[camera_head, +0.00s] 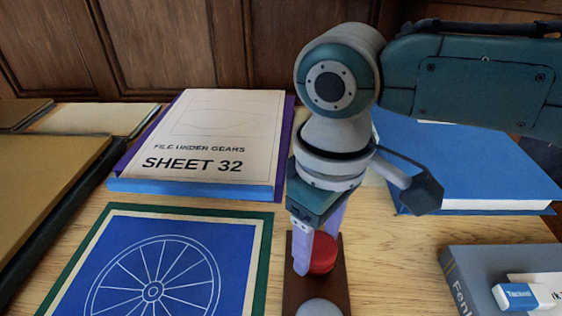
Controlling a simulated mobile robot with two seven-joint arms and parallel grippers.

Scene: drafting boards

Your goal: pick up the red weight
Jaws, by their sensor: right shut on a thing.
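The red weight (324,254) is a small round red piece at the far end of a narrow dark brown strip (302,283). My right gripper (318,250) points down from above and is shut on the red weight, with its pale lilac fingers on either side of it. The fingers and wrist hide part of the weight. I cannot tell whether the weight touches the strip or is just above it. A grey round piece (319,308) sits nearer on the same strip, cut by the bottom edge. My left gripper is not in view.
A blue wheel drawing (150,262) lies left of the strip. Behind it is a stack topped by a "SHEET 32" page (205,140). A blue book (465,160) lies back right. A grey book (470,277) with an eraser (514,297) is front right. Bare wood (395,250) separates them.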

